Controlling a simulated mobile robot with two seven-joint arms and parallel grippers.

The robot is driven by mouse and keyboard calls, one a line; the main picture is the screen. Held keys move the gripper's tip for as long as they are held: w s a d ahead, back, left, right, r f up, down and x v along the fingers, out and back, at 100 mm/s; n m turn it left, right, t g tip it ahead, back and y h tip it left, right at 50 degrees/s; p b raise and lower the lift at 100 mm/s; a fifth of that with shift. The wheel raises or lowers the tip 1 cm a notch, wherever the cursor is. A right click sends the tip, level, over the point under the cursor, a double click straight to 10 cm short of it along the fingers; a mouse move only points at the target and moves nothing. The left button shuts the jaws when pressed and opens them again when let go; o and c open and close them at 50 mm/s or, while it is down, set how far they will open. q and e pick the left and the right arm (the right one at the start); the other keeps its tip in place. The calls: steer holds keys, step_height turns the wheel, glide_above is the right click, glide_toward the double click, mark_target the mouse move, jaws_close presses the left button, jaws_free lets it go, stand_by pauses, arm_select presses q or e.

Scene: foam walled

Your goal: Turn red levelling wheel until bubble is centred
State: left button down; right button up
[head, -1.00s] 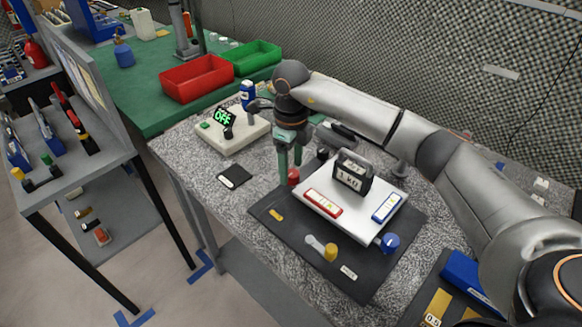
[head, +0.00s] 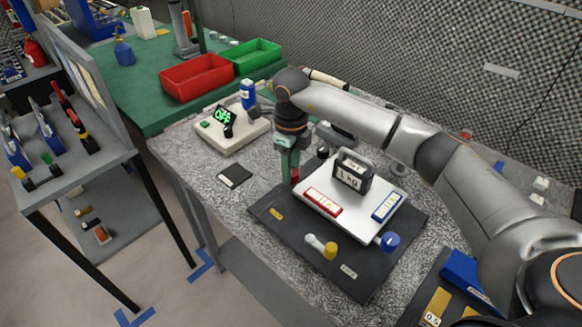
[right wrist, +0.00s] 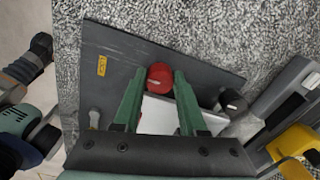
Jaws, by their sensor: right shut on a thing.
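The red levelling wheel (head: 296,175) sits at the left corner of a white levelling platform (head: 345,217). My right gripper (head: 290,179) comes down over it from above and is shut on it. In the right wrist view the red wheel (right wrist: 160,76) shows between the tips of the two green fingers. A red-framed vial (head: 323,202) and a blue-framed vial (head: 388,206) lie on the platform. Their bubbles are too small to place. My left gripper does not show in the head view.
A dark mat (head: 370,279) lies beneath.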

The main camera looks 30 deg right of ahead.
jaws_close()
steer(key=shift+n, duration=0.4)
steer(key=n+b, duration=0.1)
steer(key=n, duration=0.2)
steer(key=shift+n+b, duration=0.3)
steer(key=shift+b, duration=0.05)
steer(key=n+b, duration=0.1)
steer(key=n, duration=0.5)
steer(key=shift+s+b, duration=0.1)
steer(key=shift+b, duration=0.3)
steer(key=shift+n, duration=1.1)
steer(key=n+b, duration=0.1)
steer(key=n, duration=0.2)
steer(key=shift+s+n, duration=0.1)
steer(key=shift+n, duration=0.2)
steer(key=shift+n+b, duration=0.3)
steer(key=shift+n, duration=1.5)
